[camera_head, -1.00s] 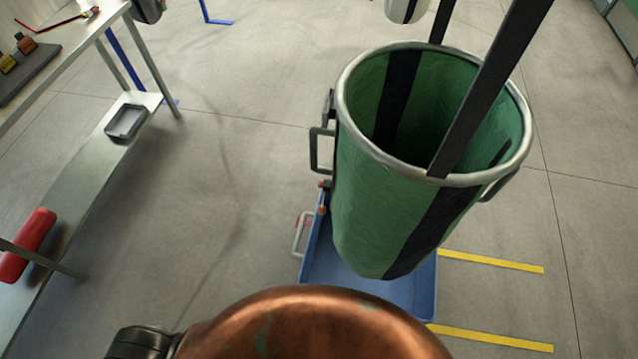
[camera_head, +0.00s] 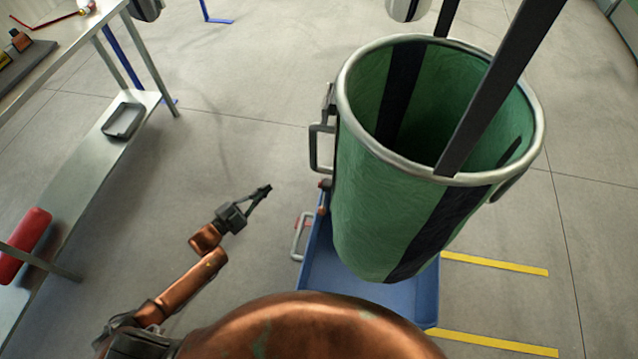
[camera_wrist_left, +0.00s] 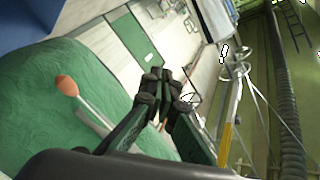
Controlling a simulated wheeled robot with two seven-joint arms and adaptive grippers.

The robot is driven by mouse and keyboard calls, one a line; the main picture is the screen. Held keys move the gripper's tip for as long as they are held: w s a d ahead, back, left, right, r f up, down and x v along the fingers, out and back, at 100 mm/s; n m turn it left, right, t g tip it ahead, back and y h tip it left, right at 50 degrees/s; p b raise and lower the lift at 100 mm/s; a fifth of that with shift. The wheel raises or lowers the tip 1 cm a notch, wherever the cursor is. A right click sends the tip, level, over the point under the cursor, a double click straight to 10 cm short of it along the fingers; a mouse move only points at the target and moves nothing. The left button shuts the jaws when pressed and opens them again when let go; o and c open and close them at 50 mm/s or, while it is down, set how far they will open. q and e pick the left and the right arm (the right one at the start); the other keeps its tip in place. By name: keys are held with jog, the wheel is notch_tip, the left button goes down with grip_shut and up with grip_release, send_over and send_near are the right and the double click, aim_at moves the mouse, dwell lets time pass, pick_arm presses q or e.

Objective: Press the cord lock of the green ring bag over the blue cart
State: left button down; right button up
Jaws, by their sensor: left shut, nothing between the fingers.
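The green ring bag (camera_head: 375,215) hangs from dark straps, with its pale ring mouth open upward. It is over the blue cart (camera_head: 318,270). My left gripper (camera_head: 267,188) is shut and empty, to the left of the bag and apart from it. Its closed fingers show in the left wrist view (camera_wrist_left: 166,78). There, green fabric (camera_wrist_left: 35,110) fills the left side. An orange knob on a grey stem (camera_wrist_left: 67,86) shows before the fabric; I cannot tell whether it is the cord lock. My right gripper is out of view.
A grey handle (camera_head: 318,148) sticks out from the bag's left side. The cart has a pale handle (camera_head: 297,238) at its left. A metal bench (camera_head: 85,160) with a grey tray (camera_head: 123,120) and red roll (camera_head: 28,240) stands at left. Floor between is clear.

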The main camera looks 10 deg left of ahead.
aim_at(321, 184)
pick_arm(q)
jog(key=s+d+r+m+g+h, duration=0.1)
jog(key=d+r+m+h, duration=0.3)
jog(key=r, duration=0.8)
jog(key=shift+s+d+m+h, duration=0.4)
jog(key=shift+d+h, duration=0.2)
jog(key=shift+d, duration=0.5)
jog(key=d, duration=0.8)
jog(key=shift+d+p, duration=0.4)
jog(key=shift+p, duration=0.05)
jog(key=shift+s+f, duration=0.1)
jog(key=shift+d, duration=0.1)
